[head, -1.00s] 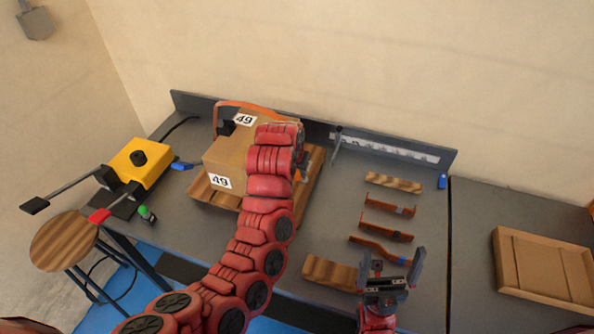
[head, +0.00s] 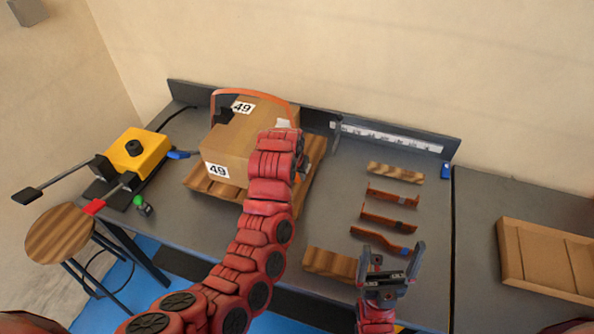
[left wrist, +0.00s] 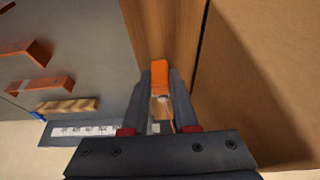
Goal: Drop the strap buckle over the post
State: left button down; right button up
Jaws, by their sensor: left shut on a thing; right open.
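A cardboard box (head: 230,150) marked 49 sits on a wooden pallet (head: 203,183). My left gripper (left wrist: 160,80) is beside the box, mostly hidden behind my red arm in the head view. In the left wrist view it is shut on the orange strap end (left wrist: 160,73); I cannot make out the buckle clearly. A thin grey upright (head: 336,130), possibly the post, stands right of the box. My right gripper (head: 391,263) is open and empty at the bench's front.
Several copper bars (head: 388,220) and wooden blocks (head: 395,173) lie on the bench to the right. A yellow bender (head: 140,155) with long handles stands at the left, near a round stool (head: 57,233).

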pick_arm(q)
jog(key=shift+f, duration=0.15)
jog(key=c, duration=0.6)
grip_release()
jog(key=p+v, duration=0.4)
jog(key=v, duration=1.3)
jog(key=shift+s, duration=0.1)
